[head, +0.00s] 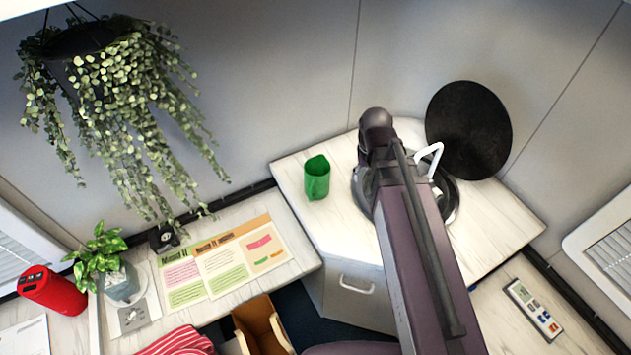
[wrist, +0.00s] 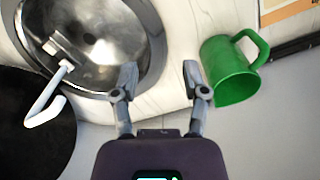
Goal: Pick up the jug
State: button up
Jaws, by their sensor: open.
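The green jug (head: 317,178) stands upright on the light wood-look counter (head: 335,228), left of my arm in the head view. In the wrist view the jug (wrist: 228,72) is right of my gripper (wrist: 158,80), with its handle toward the upper right. My gripper's two fingers are spread apart with nothing between them. The right finger is close beside the jug's left side; I cannot tell whether they touch. In the head view my own arm hides the gripper's fingers.
A round metal sink (wrist: 95,40) with a white tap (wrist: 48,100) lies left of the gripper. A black round disc (head: 468,130) leans on the wall behind it. A hanging plant (head: 110,90) is at upper left. Papers (head: 220,262) lie on the lower left surface.

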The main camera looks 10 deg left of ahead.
aim_at(311, 187)
jog(key=a+n, duration=0.1)
jog(key=a, duration=0.4)
jog(key=a+r+p, duration=0.1)
jog(key=a, duration=0.4)
jog(key=a+n, duration=0.1)
jog(key=a, duration=0.4)
jog(key=shift+s+a+r+n, duration=0.1)
jog(key=shift+a+r+n, duration=0.05)
jog(key=shift+r+n, duration=0.2)
jog(key=shift+f, duration=0.15)
notch_tip(311, 187, down, 8)
jog(key=b, duration=0.8)
jog(key=shift+f, duration=0.2)
jog(key=shift+f+b, duration=2.6)
jog(key=shift+b, duration=0.15)
jog(key=shift+c, duration=0.3)
grip_shut()
